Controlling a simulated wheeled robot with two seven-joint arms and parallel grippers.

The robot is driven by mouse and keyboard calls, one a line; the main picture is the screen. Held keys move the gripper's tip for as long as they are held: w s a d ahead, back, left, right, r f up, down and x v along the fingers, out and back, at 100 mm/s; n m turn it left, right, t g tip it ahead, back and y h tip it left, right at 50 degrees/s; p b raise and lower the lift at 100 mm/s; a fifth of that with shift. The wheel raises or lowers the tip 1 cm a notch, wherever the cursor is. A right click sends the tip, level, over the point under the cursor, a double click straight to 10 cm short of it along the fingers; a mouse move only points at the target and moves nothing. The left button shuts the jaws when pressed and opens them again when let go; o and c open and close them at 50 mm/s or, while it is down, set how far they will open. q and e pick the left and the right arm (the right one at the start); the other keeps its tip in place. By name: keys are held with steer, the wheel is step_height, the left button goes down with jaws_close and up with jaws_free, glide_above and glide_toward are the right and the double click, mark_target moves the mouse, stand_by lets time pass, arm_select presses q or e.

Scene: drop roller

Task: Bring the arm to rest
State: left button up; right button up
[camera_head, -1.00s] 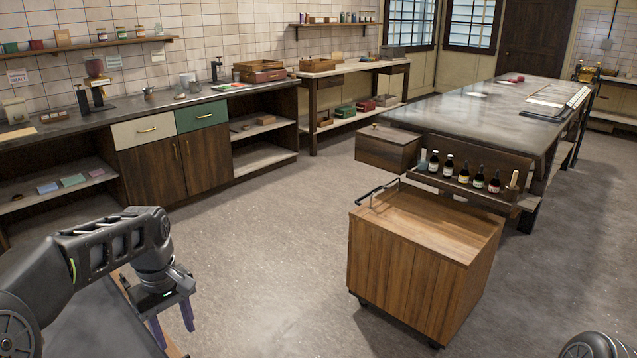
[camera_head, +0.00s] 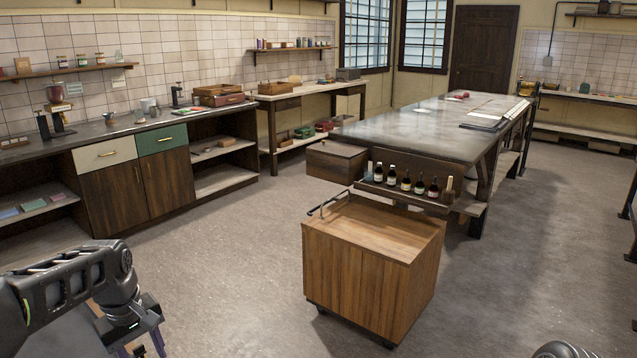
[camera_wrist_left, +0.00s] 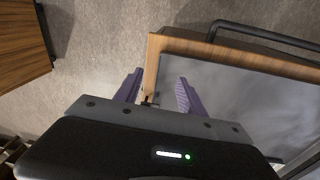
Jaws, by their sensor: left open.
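My left gripper (camera_head: 143,346) is at the lower left of the head view, pointing down, its purple fingers partly cut off by the bottom edge. In the left wrist view its two fingers (camera_wrist_left: 158,92) are spread apart with nothing held between them. Below them is the corner of a wood-edged, grey-topped surface (camera_wrist_left: 250,95) with a black handle (camera_wrist_left: 265,33). A small dark thing (camera_wrist_left: 148,101) shows between the fingers at the wooden edge; I cannot tell what it is. No roller can be made out. My right gripper is out of view.
A wooden cart (camera_head: 368,270) stands in the middle, before a long table (camera_head: 420,130) with a rack of bottles (camera_head: 405,184). A wall counter (camera_head: 90,133) with cabinets runs along the left. The floor (camera_head: 230,250) between counter and cart is clear.

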arm_select(q)
steer(key=w+d+f+m+t, duration=0.3)
steer(key=w+d+f, duration=0.2)
steer(key=w, duration=0.1)
steer(key=s+d+f+m+h, duration=0.2)
steer(key=d+f+m, duration=0.1)
steer(key=d+f, duration=0.75)
steer(key=s+d+f+g, duration=0.1)
steer(key=s+d+f, duration=0.3)
steer(key=s+f, duration=0.2)
steer(key=s+d+f+m+g+h, duration=0.1)
steer(key=s+d+f, duration=0.4)
steer(key=s, duration=0.6)
steer(key=s+d+f+m+g+h, duration=0.1)
steer(key=s+d+f, duration=0.4)
steer(key=s+f, duration=0.2)
steer(key=shift+s+f, duration=0.4)
steer(key=shift+s, duration=0.75)
